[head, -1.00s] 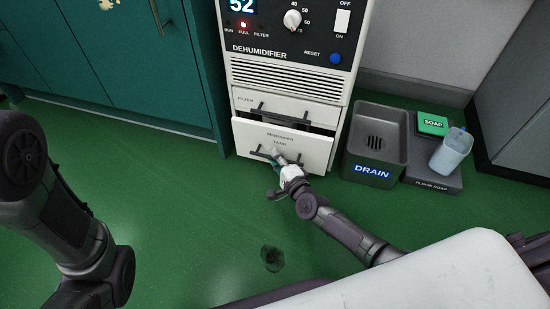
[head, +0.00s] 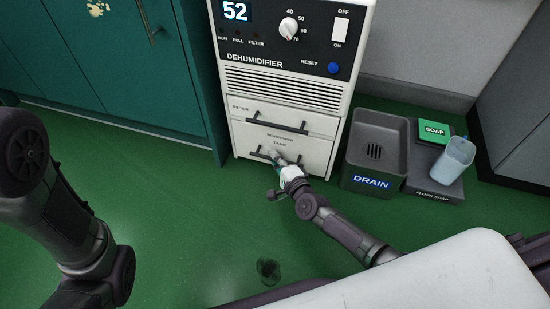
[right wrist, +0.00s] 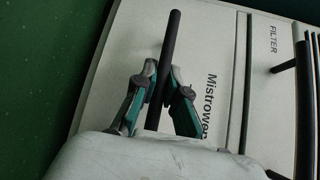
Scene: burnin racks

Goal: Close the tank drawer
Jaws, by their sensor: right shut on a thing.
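The tank drawer (head: 310,155) is the lower white drawer of the dehumidifier (head: 290,97), with a dark bar handle. Its front looks flush with the body, in line with the filter drawer (head: 240,107) above. My right gripper (head: 277,162) is at the tank drawer's handle. In the right wrist view, the gripper's fingers (right wrist: 161,88) are shut around the black handle bar (right wrist: 171,42), in front of the pale drawer front (right wrist: 120,50). My left arm shows at the left of the head view, but its gripper is out of view.
A grey drain basin (head: 373,182) stands right of the dehumidifier. Beside it are a green soap box (head: 433,131) and a translucent jug (head: 453,160) on a floor-soap stand. Teal cabinets (head: 120,65) stand to the left. The green floor in front is open, with a dark spot (head: 268,270).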

